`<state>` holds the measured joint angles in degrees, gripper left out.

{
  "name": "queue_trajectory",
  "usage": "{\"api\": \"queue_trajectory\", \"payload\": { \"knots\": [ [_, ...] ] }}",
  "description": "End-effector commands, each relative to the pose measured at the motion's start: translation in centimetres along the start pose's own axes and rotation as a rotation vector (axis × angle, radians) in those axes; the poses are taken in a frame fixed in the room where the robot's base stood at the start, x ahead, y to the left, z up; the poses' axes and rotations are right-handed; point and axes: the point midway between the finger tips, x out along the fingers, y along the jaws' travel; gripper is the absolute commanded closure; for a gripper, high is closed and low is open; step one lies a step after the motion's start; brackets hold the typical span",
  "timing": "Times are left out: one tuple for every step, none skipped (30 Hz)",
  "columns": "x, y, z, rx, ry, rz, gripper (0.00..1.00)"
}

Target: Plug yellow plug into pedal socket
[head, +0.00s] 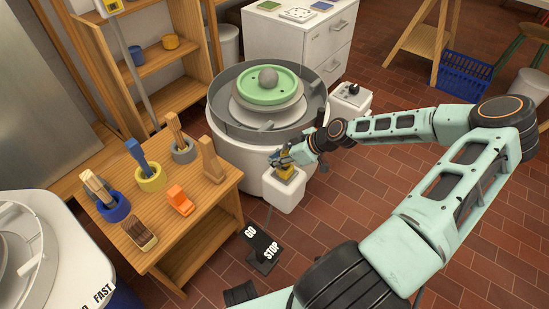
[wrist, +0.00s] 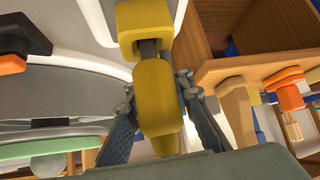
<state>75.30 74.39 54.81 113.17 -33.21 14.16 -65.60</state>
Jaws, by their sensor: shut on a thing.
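The yellow plug (wrist: 158,95) is held between the two fingers of my gripper (wrist: 156,84) in the wrist view. Dark metal shows at its far end, between it and a yellow socket-like block (wrist: 143,20) on a white surface. The plug lines up roughly with that block; I cannot tell how deep the dark part sits. In the head view my gripper (head: 285,160) is over a white box (head: 284,196) on the front of the potter's wheel (head: 240,150), with yellow showing under the fingers. The black GO/STOP pedal (head: 262,246) stands on the floor below.
A wooden table (head: 165,225) with tool cups and an orange object (head: 180,200) stands close left. A second white box with a black knob (head: 351,90) is to the right of the wheel. A green disc with a grey lump (head: 268,77) is on the wheel.

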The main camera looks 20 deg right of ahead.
Motion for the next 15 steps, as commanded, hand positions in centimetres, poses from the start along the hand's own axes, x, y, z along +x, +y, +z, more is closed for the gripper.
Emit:
{"api": "queue_trajectory", "payload": {
  "knots": [
    [0.17, 0.01, 0.16, 0.000, 0.000, 0.000, 1.00],
    [0.23, 0.00, 0.21, 0.000, 0.000, 0.000, 1.00],
    [0.30, 0.01, 0.28, 0.000, 0.000, 0.000, 1.00],
    [0.35, 0.01, 0.33, 0.000, 0.000, 0.000, 1.00],
    [0.40, 0.01, 0.39, 0.000, 0.000, 0.000, 1.00],
    [0.48, 0.00, 0.46, 0.000, 0.000, 0.000, 1.00],
    [0.53, 0.00, 0.51, 0.000, 0.000, 0.000, 1.00],
    [0.58, 0.00, 0.56, 0.000, 0.000, 0.000, 1.00],
    [0.65, 0.00, 0.63, 0.000, 0.000, 0.000, 1.00],
    [0.71, 0.00, 0.68, 0.000, 0.000, 0.000, 1.00],
    [0.76, 0.00, 0.73, 0.000, 0.000, 0.000, 1.00],
    [0.83, 0.00, 0.81, 0.000, 0.000, 0.000, 1.00],
    [0.89, 0.00, 0.86, 0.000, 0.000, 0.000, 1.00],
    [0.94, 0.00, 0.91, 0.000, 0.000, 0.000, 1.00],
    [1.01, 0.00, 0.98, 0.000, 0.000, 0.000, 1.00]
  ]
}}
